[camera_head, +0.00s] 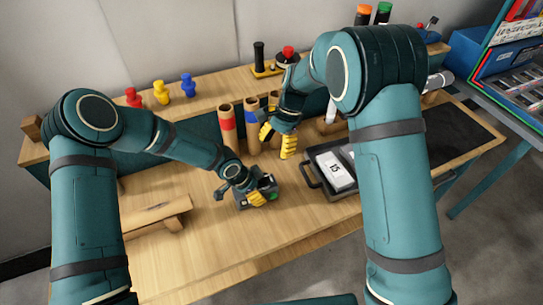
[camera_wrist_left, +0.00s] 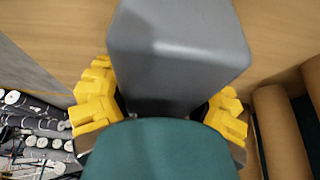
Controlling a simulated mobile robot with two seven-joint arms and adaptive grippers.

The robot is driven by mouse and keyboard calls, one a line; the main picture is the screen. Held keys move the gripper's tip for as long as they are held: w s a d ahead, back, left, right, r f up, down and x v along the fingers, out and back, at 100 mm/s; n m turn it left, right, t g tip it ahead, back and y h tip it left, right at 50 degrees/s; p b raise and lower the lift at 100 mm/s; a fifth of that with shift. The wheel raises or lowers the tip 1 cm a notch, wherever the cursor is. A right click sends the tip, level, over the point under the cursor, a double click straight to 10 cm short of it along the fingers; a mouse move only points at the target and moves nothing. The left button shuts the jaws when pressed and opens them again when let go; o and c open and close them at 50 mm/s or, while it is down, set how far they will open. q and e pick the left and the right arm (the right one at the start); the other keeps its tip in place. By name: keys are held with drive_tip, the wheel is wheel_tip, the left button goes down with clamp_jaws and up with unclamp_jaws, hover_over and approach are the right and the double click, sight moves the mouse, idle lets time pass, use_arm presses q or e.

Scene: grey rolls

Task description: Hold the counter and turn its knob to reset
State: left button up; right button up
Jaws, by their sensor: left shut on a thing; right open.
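The counter (camera_head: 242,206) is a small dark grey box standing on the wooden table in the head view. In the left wrist view the counter (camera_wrist_left: 180,50) is a smooth grey block between yellow fingers. My left gripper (camera_head: 257,198) is shut on it, and it also shows in the left wrist view (camera_wrist_left: 165,112), with a finger on each side. My right gripper (camera_head: 278,141) is open and empty, above and a little right of the counter, its yellow fingers apart. The knob cannot be made out; arm and fingers cover part of the counter.
Cardboard tubes (camera_head: 227,125) with coloured bands stand behind the counter. A black tray (camera_head: 312,176) with a white box marked 15 (camera_head: 336,172) lies to its right. A wooden stand (camera_head: 155,214) is to the left. The table in front is clear.

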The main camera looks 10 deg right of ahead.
idle(0.4)
use_arm(q)
drive_tip(key=o, duration=1.4)
drive_tip(key=shift+r, duration=0.1)
